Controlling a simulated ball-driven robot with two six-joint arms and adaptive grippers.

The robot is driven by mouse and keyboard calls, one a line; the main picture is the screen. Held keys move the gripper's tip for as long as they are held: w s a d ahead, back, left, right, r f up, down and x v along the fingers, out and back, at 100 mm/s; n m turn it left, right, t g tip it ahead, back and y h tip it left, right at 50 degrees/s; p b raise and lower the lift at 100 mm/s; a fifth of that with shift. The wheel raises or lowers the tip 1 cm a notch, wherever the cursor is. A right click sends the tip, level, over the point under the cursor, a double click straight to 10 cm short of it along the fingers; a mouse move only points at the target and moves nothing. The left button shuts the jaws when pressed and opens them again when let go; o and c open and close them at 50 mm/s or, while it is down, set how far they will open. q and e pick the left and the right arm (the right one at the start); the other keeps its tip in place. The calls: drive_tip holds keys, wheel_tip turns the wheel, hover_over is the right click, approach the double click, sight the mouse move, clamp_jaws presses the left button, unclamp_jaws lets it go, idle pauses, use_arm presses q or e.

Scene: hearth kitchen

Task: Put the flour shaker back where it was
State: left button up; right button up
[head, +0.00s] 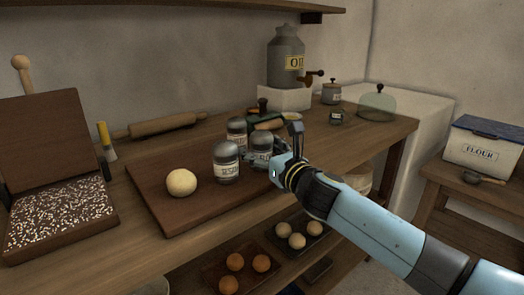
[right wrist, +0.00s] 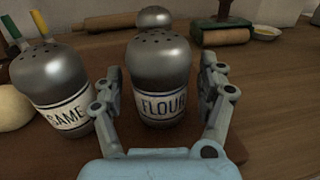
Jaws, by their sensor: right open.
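The flour shaker (right wrist: 160,80), a grey metal jar with a holed domed lid and a FLOUR label, stands upright on the wooden board. In the head view the flour shaker (head: 261,147) is partly hidden by my right gripper (head: 272,152). In the right wrist view my right gripper (right wrist: 165,105) is open, with one finger on each side of the shaker; I cannot tell whether they touch it. A sesame shaker (head: 226,163) stands just left of it, and it also shows in the right wrist view (right wrist: 52,85). My left gripper is not in view.
A third shaker (head: 236,130) stands behind these two. A dough ball (head: 181,183) lies on the board (head: 150,190) to the left. A rolling pin (head: 166,125) lies by the wall. An oil urn (head: 285,58) stands behind. A FLOUR bin (head: 483,145) is at far right.

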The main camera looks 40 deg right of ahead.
drive_tip(key=shift+r, duration=0.2)
drive_tip(key=s+b, duration=0.2)
drive_tip(key=s, duration=1)
drive_tip(key=shift+a+b, duration=0.3)
drive_tip(key=shift+a, duration=0.15)
